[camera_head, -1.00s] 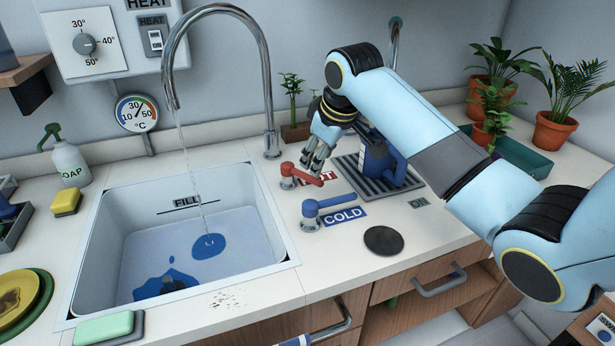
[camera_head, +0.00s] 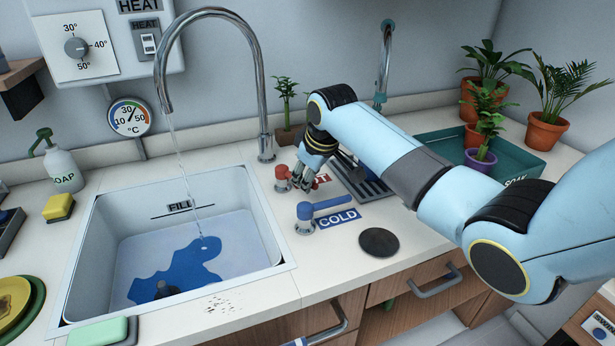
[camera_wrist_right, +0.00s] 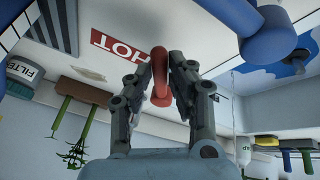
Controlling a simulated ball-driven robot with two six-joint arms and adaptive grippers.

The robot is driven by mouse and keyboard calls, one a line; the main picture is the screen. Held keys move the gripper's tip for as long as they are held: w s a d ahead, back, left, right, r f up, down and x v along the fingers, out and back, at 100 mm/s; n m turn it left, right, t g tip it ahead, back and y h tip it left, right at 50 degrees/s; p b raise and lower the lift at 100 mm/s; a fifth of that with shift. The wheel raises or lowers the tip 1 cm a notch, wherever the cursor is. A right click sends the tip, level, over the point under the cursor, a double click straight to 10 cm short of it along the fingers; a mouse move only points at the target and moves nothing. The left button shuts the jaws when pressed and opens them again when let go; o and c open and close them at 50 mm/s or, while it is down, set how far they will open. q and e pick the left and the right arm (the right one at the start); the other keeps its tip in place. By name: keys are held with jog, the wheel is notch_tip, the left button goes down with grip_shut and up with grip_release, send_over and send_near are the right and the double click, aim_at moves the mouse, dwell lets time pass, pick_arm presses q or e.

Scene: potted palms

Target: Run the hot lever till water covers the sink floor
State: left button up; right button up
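The red hot lever (camera_head: 283,172) stands on the counter right of the sink (camera_head: 282,268). My right gripper (camera_head: 303,181) is at its handle. In the right wrist view its two fingers (camera_wrist_right: 161,80) lie on either side of the red handle (camera_wrist_right: 160,97) and appear closed on it. The HOT label (camera_wrist_right: 120,45) is beside it, partly covered in the head view. A thin stream falls from the tall spout (camera_head: 166,100) into the sink. Blue water (camera_head: 185,266) covers part of the pale sink floor; bare floor shows around it. My left gripper is not in view.
The blue cold lever (camera_head: 328,205) is just in front of the hot lever. A dark round disc (camera_head: 379,242) lies on the counter to its right. A drain rack (camera_head: 375,187) is partly behind my right arm. Potted palms (camera_head: 547,130) stand at the back right.

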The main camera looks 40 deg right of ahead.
grip_shut()
